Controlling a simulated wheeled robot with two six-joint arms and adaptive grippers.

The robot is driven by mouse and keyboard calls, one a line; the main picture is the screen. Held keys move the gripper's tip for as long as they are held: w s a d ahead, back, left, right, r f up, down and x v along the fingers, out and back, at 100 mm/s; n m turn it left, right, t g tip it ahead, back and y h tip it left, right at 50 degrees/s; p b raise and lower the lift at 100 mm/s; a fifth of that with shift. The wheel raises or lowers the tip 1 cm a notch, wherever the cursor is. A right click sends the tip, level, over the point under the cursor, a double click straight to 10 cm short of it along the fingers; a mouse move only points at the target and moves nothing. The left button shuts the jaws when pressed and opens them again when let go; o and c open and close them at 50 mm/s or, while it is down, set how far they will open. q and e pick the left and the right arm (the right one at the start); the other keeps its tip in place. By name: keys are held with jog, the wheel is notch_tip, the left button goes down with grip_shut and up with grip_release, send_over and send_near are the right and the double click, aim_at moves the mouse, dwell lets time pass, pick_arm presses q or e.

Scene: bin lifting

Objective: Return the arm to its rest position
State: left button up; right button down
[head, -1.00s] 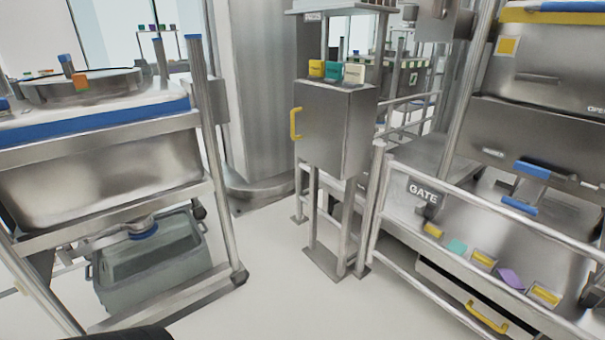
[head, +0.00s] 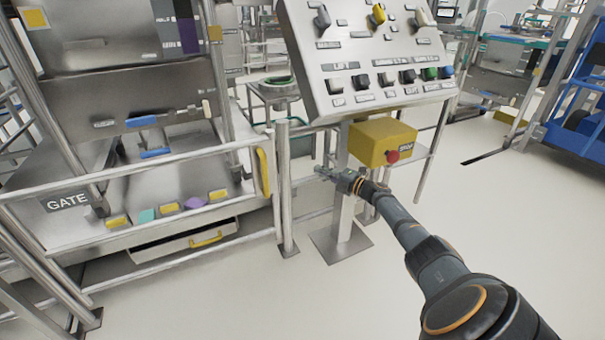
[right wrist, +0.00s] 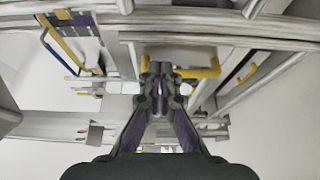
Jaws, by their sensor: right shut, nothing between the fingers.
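My right arm reaches in from the lower right of the head view. Its gripper (head: 330,173) is in front of the control panel's stand, left of and below the yellow stop box (head: 382,142). In the right wrist view the gripper (right wrist: 160,88) has its fingers together and holds nothing. Rails and a yellow handle (right wrist: 207,68) show beyond the fingers there; I cannot tell how far off they are. My left gripper is not in view.
A sloped control panel (head: 370,55) with knobs and buttons stands at centre. A railed gate with a yellow handle (head: 263,172) and a GATE sign (head: 68,202) is on the left. Open floor (head: 240,300) lies in front. A blue cart (head: 580,125) is at the far right.

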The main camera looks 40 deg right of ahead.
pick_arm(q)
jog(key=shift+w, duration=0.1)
pick_arm(e)
jog(key=shift+a+f, duration=0.1)
